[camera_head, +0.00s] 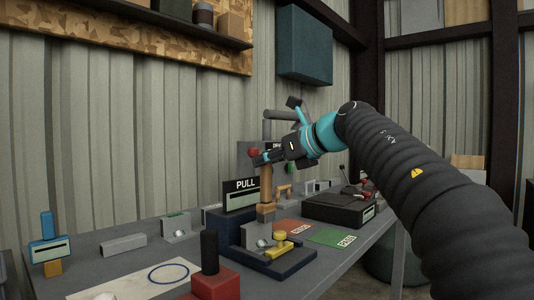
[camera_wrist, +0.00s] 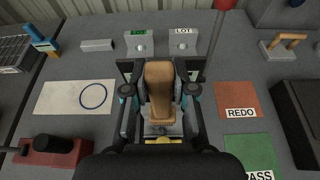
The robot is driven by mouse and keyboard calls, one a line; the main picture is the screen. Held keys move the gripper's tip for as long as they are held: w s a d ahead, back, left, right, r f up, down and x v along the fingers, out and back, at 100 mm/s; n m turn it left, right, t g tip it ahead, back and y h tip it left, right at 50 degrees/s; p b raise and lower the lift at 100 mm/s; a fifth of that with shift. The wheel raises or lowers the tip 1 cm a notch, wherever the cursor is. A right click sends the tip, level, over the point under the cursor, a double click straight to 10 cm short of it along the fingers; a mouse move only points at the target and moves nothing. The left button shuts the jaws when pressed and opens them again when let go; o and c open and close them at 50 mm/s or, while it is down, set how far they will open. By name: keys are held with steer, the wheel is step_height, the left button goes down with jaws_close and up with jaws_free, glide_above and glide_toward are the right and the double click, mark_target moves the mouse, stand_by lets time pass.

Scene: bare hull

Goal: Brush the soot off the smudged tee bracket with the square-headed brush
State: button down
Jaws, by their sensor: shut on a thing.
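My gripper (camera_head: 267,158) is shut on the tan wooden handle of the square-headed brush (camera_head: 265,184). The brush hangs upright, its square block pointing down. In the wrist view the brush (camera_wrist: 160,80) sits between the two fingers of my gripper (camera_wrist: 159,93). Just below the brush, a grey metal bracket (camera_head: 251,236), apparently the tee bracket, sits on a dark blue fixture (camera_head: 286,267) beside a yellow clamp part (camera_head: 279,238). I cannot tell whether the brush touches the bracket. Soot is not clearly visible; the wrist view largely hides the bracket behind brush and gripper.
A red block with a black knob (camera_head: 209,254) stands at the front. Red REDO (camera_wrist: 238,108) and green PASS (camera_wrist: 250,152) mats lie right. A black case (camera_head: 340,207) is farther right. Two grey brackets (camera_wrist: 138,43) (camera_wrist: 183,43) stand behind. A white sheet with a blue ring (camera_wrist: 75,97) lies left.

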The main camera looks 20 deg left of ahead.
mark_target(270, 186)
steer(key=shift+f+b, duration=1.25)
steer(key=shift+f, duration=1.95)
steer(key=shift+w+d+p, duration=0.3)
steer(key=shift+w+p, duration=0.15)
steer(key=shift+w, duration=0.25)
steer(key=shift+s, duration=0.15)
steer(key=shift+s+a+f, duration=0.1)
steer(key=shift+s+a, duration=0.2)
steer(key=shift+s, duration=0.4)
steer(key=shift+s+a, duration=0.3)
steer(key=shift+s, duration=0.35)
steer(key=shift+w, duration=0.1)
